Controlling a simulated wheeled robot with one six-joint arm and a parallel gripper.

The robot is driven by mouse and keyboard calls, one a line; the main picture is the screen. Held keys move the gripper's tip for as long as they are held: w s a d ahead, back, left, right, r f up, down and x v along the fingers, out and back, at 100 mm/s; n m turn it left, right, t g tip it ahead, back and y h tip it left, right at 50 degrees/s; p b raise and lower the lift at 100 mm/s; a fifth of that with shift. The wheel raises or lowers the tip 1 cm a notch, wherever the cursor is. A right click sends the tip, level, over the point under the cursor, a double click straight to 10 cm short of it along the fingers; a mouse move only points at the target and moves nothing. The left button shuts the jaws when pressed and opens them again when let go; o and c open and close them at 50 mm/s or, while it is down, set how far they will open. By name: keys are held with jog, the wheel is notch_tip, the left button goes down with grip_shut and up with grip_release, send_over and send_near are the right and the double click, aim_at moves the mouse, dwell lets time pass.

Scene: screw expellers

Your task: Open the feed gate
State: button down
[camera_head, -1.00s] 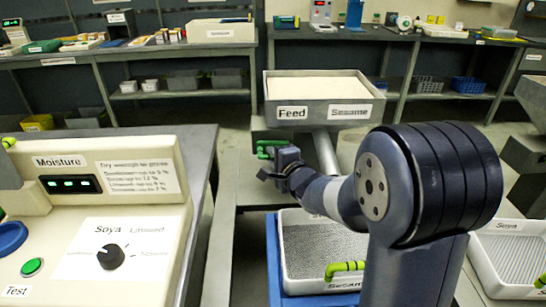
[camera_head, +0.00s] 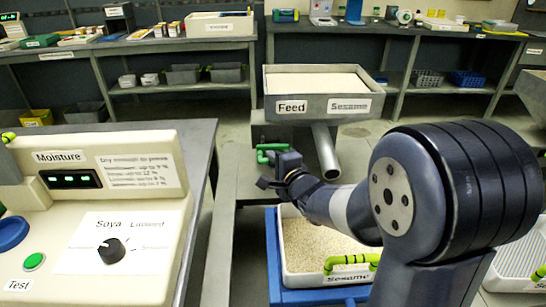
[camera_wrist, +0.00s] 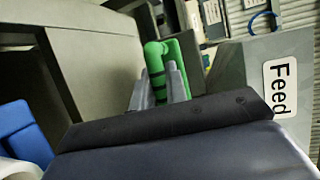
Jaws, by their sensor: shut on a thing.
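The feed hopper (camera_head: 316,107) carries the labels "Feed" and "Sesame" and holds pale material. The green feed gate handle (camera_head: 264,155) sticks out low at the hopper's left front. My gripper (camera_head: 276,160) is at this handle. In the wrist view, the two grey fingers (camera_wrist: 160,82) are shut on the green handle (camera_wrist: 155,60), one on each side. A grey round chute (camera_head: 325,153) slopes down from under the hopper. Below it, a white tray (camera_head: 283,253) labelled "Sesame" sits in a blue holder (camera_head: 272,260); pale grain covers its bottom. My arm hides part of the tray.
The moisture tester (camera_head: 95,215), with a dial and a green button, stands on the left bench. Another white tray (camera_head: 515,272) with a green handle is at the right. Shelves (camera_head: 190,92) with bins line the back. A grey frame (camera_head: 222,240) runs left of the blue holder.

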jog(key=c, duration=1.4)
grip_release()
jog(key=p+v, duration=0.2)
jog(key=v, duration=0.8)
jog(key=shift+s+d, duration=0.2)
jog(key=shift+s, duration=0.15)
jog(key=shift+w, duration=0.1)
jog(key=b+x, duration=0.2)
jog(key=x, duration=0.8)
jog(key=shift+w+a, duration=0.2)
jog(key=shift+w, duration=0.15)
